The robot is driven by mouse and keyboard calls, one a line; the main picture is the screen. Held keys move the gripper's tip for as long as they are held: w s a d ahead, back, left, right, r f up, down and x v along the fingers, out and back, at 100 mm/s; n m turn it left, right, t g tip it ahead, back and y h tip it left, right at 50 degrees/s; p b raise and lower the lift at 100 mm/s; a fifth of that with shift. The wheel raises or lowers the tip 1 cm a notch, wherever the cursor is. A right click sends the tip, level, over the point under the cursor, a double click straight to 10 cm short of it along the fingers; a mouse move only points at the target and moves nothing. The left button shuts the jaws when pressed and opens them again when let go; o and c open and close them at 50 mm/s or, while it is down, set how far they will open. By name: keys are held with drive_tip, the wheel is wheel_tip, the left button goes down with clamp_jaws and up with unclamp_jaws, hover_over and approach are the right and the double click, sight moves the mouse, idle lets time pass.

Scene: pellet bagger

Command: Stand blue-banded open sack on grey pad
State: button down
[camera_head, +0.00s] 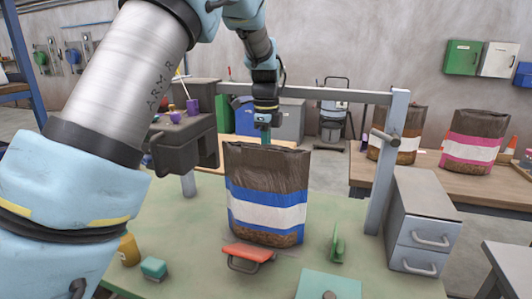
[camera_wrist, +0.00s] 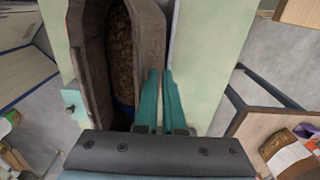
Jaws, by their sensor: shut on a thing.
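The blue-banded sack (camera_head: 266,180) is upright and open-topped above the green bench, with blue and white bands and brown contents low in front. My gripper (camera_head: 265,137) reaches down at its far rim in the head view. In the wrist view, the teal fingers of my gripper (camera_wrist: 160,100) are shut on the sack's wall, beside the open mouth. Brown pellets show inside the sack (camera_wrist: 148,35). I cannot tell whether its base touches the bench. I cannot make out the grey pad; the sack may hide it.
A red-handled tool (camera_head: 248,253), a green clip (camera_head: 338,245) and a pale green block (camera_head: 328,287) are in front of the sack. A grey frame post (camera_head: 387,165) and drawer unit (camera_head: 423,225) stand right. Orange-banded (camera_head: 408,142) and pink-banded (camera_head: 472,148) sacks stand on a wooden table.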

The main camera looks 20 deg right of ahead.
drive_tip(key=shift+f, duration=0.1)
drive_tip(key=c, duration=0.9)
unclamp_jaws()
drive_tip(key=shift+c, duration=0.2)
wheel_tip(320, 180, up, 11)
drive_tip(key=b, duration=0.2)
drive_tip(key=shift+f+b, duration=0.15)
drive_tip(key=shift+b, duration=0.25)
